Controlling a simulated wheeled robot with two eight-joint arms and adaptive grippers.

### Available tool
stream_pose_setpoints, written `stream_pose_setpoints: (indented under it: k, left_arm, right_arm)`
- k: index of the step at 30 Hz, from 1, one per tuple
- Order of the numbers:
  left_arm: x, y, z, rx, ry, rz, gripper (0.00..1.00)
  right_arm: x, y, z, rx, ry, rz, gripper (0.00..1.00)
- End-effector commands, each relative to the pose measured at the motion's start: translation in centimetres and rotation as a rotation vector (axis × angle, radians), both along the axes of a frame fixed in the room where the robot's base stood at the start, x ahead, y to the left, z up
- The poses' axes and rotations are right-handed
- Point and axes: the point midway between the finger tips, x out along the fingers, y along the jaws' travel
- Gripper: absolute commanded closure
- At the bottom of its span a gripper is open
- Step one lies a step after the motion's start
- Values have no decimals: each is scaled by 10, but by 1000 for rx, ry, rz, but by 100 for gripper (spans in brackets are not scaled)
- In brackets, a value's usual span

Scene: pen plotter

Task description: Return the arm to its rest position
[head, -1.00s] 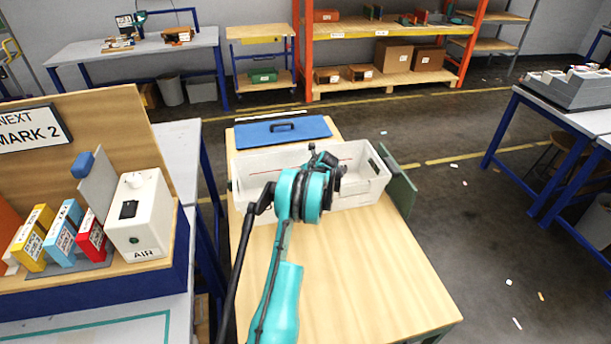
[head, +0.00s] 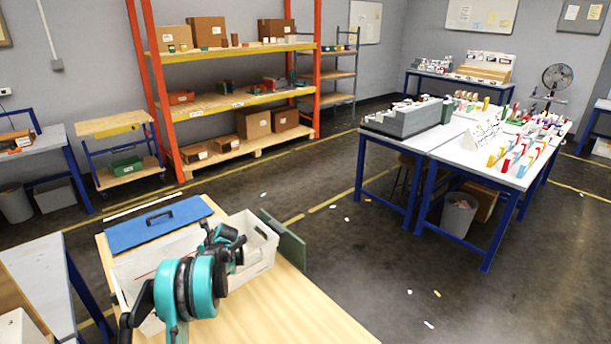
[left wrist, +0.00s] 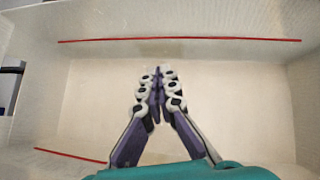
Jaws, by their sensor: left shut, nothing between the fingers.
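My left arm, teal and black, reaches in from the bottom left of the head view. Its left gripper (head: 226,240) is over the white bin (head: 259,262), and the arm's teal wrist hides part of that bin. In the left wrist view the two dark, jointed fingers of the left gripper (left wrist: 155,78) meet at their tips, with nothing between them. They point into the bin, whose pale floor (left wrist: 90,100) looks empty where it shows. My right gripper is in neither view.
The bin stands on a wooden-topped table (head: 270,315), beside a blue lid (head: 158,222) with a black handle. A green panel (head: 284,240) stands at the bin's right. Orange shelving (head: 240,98) and white worktables (head: 478,160) stand beyond open floor.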

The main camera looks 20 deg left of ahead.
Motion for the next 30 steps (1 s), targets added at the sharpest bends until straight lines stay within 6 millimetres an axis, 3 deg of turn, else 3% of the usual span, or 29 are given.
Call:
stream_pose_setpoints:
  k: [5,8,13,19,24,30]
  left_arm:
    - [2,-9,8,-14,-28,13,100]
    - [4,-36,31,-56,-110,54,100]
    - [-3,-117,87,-201,-339,192,100]
    - [-38,-218,139,-420,-591,402,100]
    - [-86,-299,164,-624,-761,604,100]
    - [-155,-382,169,-869,-898,880,100]
  right_arm:
    - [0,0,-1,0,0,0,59]
    - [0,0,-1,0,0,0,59]
    - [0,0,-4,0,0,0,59]
    - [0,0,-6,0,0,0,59]
    - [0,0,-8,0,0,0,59]
    - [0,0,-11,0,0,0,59]
